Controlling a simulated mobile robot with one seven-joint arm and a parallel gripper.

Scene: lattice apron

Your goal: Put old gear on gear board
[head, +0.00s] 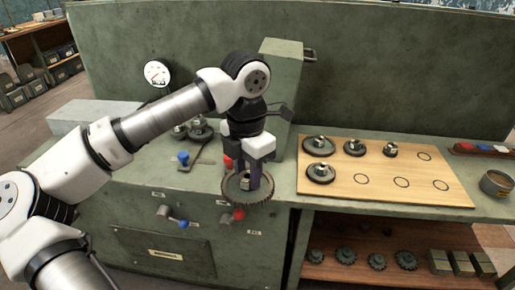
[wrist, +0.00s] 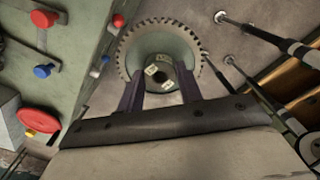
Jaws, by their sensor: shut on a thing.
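My gripper (head: 254,182) is shut on a toothed gear, the old gear (head: 235,190), in front of the green machine. In the wrist view the dark fingers of my gripper (wrist: 160,95) close on the hub of the old gear (wrist: 185,40). The gear board (head: 390,191) is a light wooden panel on the bench to the right of my gripper. Several gears sit on its left and upper part, among them a large one (head: 319,146) and one below it (head: 320,172). Several empty ringed spots (head: 401,182) show at its right and lower part.
The green machine (head: 205,225) has red and blue knobs and a gauge (head: 157,73). A tall green block (head: 283,75) stands behind my gripper. A shelf (head: 345,285) under the bench holds more gears and blocks. A round tin (head: 496,183) sits right of the board.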

